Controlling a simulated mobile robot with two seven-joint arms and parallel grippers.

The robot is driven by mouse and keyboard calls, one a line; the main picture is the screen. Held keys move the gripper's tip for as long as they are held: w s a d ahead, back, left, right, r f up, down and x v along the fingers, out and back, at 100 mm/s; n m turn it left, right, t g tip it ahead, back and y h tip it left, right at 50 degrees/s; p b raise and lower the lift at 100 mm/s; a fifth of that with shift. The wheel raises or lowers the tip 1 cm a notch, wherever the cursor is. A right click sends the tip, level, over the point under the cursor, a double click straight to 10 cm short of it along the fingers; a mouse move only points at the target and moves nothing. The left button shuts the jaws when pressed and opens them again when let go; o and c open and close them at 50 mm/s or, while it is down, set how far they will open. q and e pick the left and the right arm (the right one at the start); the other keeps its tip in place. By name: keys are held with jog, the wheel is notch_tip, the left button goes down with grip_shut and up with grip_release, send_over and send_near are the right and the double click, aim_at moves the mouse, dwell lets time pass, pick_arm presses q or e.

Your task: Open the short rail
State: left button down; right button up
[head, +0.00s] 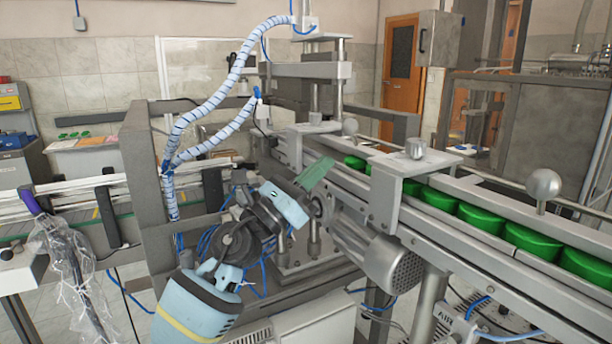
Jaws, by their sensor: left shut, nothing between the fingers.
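The cap feeder's conveyor runs from the middle to the lower right in the head view, with a row of green caps (470,217) between its metal side rails. A shorter metal rail piece (368,147) with a round knob (350,127) lies along the channel left of a grey bracket (412,160); it appears to be the short rail, lying along the caps. My left gripper (318,172) is shut and empty, its greenish fingertips in front of the conveyor's near side, below and left of that knob. I cannot tell whether they touch the conveyor. My right gripper is out of view.
A longer rail with a large knob (543,185) runs to the right. A motor (385,262) hangs under the conveyor near my left arm. A post frame (150,190) with wrapped hoses (215,97) stands at left. A bagged, purple-topped item (70,265) is at far left.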

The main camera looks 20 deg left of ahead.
aim_at(338, 169)
pick_arm(q)
jog(key=x, duration=0.4)
jog(key=shift+w+d+r, duration=0.1)
jog(key=shift+w+r, duration=0.05)
jog(key=shift+r, duration=0.05)
jog(key=shift+w+d+r, duration=0.1)
jog(key=shift+w, duration=0.1)
jog(key=shift+w, duration=0.2)
